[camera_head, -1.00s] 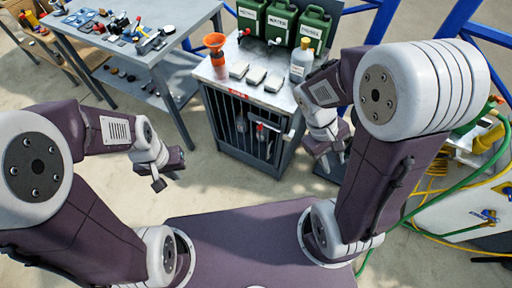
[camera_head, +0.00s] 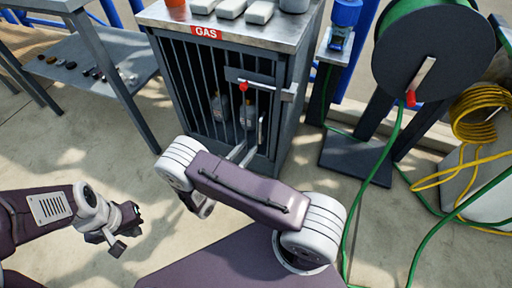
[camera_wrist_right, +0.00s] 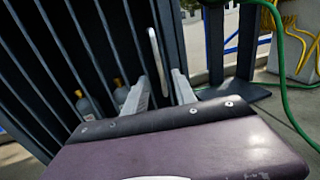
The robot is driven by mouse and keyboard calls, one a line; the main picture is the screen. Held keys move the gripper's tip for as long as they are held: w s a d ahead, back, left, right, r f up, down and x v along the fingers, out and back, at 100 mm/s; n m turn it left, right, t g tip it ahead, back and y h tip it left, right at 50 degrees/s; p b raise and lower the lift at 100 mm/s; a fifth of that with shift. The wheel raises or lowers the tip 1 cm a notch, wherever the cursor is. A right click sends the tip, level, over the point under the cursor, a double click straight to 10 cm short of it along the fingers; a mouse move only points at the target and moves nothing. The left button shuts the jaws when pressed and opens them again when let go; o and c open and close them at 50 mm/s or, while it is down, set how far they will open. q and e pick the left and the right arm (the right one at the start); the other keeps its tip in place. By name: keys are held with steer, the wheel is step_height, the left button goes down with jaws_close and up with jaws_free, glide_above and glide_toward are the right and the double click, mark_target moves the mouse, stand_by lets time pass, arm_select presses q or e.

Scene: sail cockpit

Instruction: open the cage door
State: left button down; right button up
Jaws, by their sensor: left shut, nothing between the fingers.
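The dark grey cage (camera_head: 180,85) with a barred front and a red GAS sign stands ahead. Its barred door (camera_head: 208,75) looks closed. A latch bar (camera_head: 262,84) with a red knob (camera_head: 243,87) crosses the door's upper right. A thin upright handle (camera_head: 261,130) is on the door's right side; it also shows in the right wrist view (camera_wrist_right: 158,62). My right gripper (camera_head: 242,153) is open at the door's lower right. In the wrist view its fingers (camera_wrist_right: 162,90) are apart, with the handle between or just beyond them; contact is unclear. My left gripper (camera_head: 120,232) is shut and empty, low at left.
Bottles (camera_head: 220,106) stand inside the cage behind the bars. White blocks (camera_head: 230,8) lie on its top. A workbench (camera_head: 110,70) is at left. A hose reel (camera_head: 428,50) and green hose (camera_head: 385,185) are at right. The floor before the cage is open.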

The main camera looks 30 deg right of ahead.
mark_target(260, 142)
steer(key=b+x, duration=0.4)
steer(key=x, duration=0.5)
steer(key=shift+f, duration=0.15)
steer(key=shift+a, duration=0.1)
jaws_close()
stand_by(1.1)
